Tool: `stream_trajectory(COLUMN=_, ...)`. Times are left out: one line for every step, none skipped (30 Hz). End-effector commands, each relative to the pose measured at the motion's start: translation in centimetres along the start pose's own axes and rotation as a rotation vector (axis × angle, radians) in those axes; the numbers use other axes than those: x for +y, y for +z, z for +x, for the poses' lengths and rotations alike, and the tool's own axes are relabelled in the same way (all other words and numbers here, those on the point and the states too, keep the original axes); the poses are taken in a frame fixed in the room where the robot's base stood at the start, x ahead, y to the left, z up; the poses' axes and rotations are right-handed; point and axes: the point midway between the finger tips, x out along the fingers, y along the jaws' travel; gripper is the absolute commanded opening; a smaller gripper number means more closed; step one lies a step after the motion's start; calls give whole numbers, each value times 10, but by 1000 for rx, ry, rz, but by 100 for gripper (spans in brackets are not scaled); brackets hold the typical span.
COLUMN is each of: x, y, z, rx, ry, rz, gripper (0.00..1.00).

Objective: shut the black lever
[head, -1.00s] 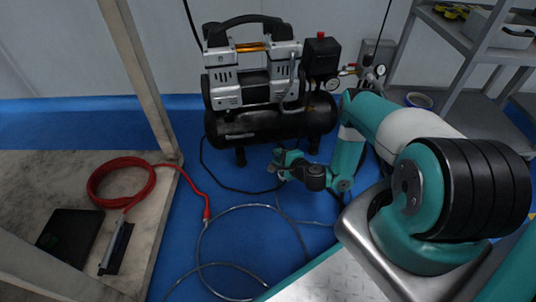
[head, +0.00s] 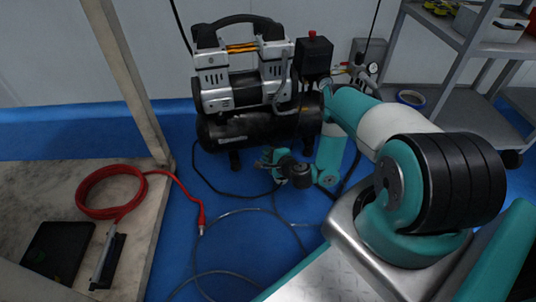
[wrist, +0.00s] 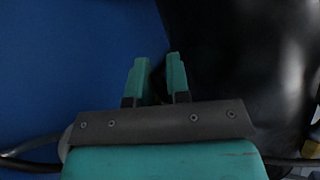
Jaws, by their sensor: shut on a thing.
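My gripper (head: 268,158) is low beside the underside of the black compressor tank (head: 225,131), near the blue floor. In the wrist view its two teal fingers (wrist: 158,78) stand a small gap apart, closed on a dark piece (wrist: 158,86) between them. I take this piece to be the black lever; it is mostly hidden by the fingers, so its angle cannot be told. In the wrist view the tank (wrist: 235,60) fills the right side, close to the right finger. In the head view the lever cannot be made out behind my gripper.
The silver compressor motor (head: 240,82) sits on the tank. A red hose (head: 84,196) lies coiled on the pale board at left. Thin hoses (head: 240,214) cross the floor near my gripper. A grey shelf (head: 462,108) stands at right. Blue floor lies open left of the tank.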

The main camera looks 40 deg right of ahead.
Motion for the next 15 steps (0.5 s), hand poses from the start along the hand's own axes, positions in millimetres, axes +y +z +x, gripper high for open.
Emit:
stream_trajectory(x=-1, y=1, z=1, rx=22, ry=-7, rz=7, gripper=0)
stream_trajectory(x=-2, y=1, z=1, rx=35, ry=-11, rz=11, gripper=0)
stream_trajectory(x=-2, y=1, z=2, rx=50, ry=-17, rz=15, gripper=0)
stream_trajectory(x=-2, y=0, z=2, rx=57, ry=-20, rz=17, gripper=0)
stream_trajectory(x=-2, y=0, z=2, rx=63, ry=-22, rz=20, gripper=0)
stream_trajectory(x=-2, y=0, z=2, rx=67, ry=-24, rz=21, gripper=0)
stream_trajectory(x=-2, y=0, z=2, rx=68, ry=-25, rz=22, gripper=0)
stream_trajectory(x=-2, y=0, z=3, rx=68, ry=-25, rz=22, gripper=0)
stream_trajectory(x=-1, y=0, z=3, rx=68, ry=-25, rz=22, gripper=0)
stream_trajectory(x=-1, y=0, z=3, rx=68, ry=-25, rz=22, gripper=0)
stream_trajectory(x=-1, y=0, z=3, rx=67, ry=-25, rz=22, gripper=0)
stream_trajectory(x=-1, y=0, z=3, rx=67, ry=-25, rz=22, gripper=0)
stream_trajectory(x=-1, y=1, z=3, rx=67, ry=-24, rz=22, gripper=0)
stream_trajectory(x=-1, y=1, z=3, rx=67, ry=-24, rz=22, gripper=21)
stream_trajectory(x=-1, y=1, z=3, rx=66, ry=-24, rz=22, gripper=26)
